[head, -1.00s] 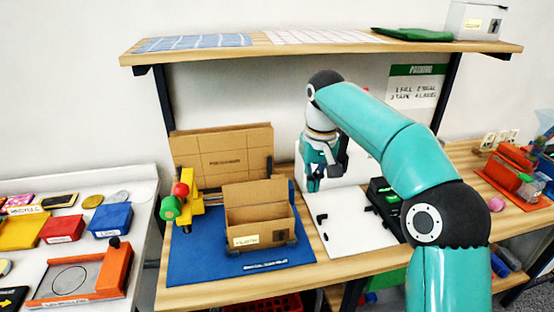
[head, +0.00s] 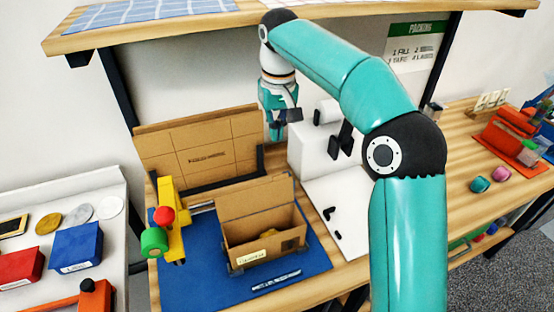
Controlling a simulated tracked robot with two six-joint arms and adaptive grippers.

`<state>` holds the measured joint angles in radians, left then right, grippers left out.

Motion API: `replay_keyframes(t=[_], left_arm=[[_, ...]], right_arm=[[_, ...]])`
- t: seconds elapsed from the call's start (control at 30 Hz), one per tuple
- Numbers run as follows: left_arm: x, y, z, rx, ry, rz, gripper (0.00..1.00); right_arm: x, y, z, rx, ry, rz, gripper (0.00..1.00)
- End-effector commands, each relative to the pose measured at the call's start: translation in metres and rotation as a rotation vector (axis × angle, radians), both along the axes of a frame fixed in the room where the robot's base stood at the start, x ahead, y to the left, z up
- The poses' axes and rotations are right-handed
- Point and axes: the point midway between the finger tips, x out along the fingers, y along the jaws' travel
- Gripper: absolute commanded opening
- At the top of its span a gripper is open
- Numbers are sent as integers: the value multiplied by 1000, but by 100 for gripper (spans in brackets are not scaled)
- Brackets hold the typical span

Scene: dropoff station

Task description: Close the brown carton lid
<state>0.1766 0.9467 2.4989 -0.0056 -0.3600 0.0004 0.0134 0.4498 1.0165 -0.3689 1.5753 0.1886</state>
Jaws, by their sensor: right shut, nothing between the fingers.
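The small brown carton (head: 275,248) stands on a blue mat (head: 200,290) on the wooden bench. Its lid (head: 256,197) stands up open at the back, tilted a little backward, and the dark inside shows. My right gripper (head: 275,134) points down behind and above the lid's right side, near the right end of the large cardboard panel. It is shut, empty and apart from the lid. My left gripper is not in view.
A yellow tool with red and green knobs (head: 172,222) stands left of the carton. A large cardboard panel (head: 200,150) stands behind it. A white board and block (head: 318,145) are to the right. A shelf (head: 150,24) hangs above.

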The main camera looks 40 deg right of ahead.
Motion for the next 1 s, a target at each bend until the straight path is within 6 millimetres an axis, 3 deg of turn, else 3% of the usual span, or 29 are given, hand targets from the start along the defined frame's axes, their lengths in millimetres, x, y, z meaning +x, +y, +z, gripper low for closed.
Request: replay_keyframes(t=[0.47, 0.7, 1.0], left_arm=[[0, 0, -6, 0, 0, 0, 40], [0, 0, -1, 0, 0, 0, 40], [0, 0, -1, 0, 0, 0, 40]], right_arm=[[7, -3, -92, 0, 5, -1, 0], [-21, 4, -81, 0, 0, -1, 0], [-30, 8, -80, 1, 0, 1, 0]])
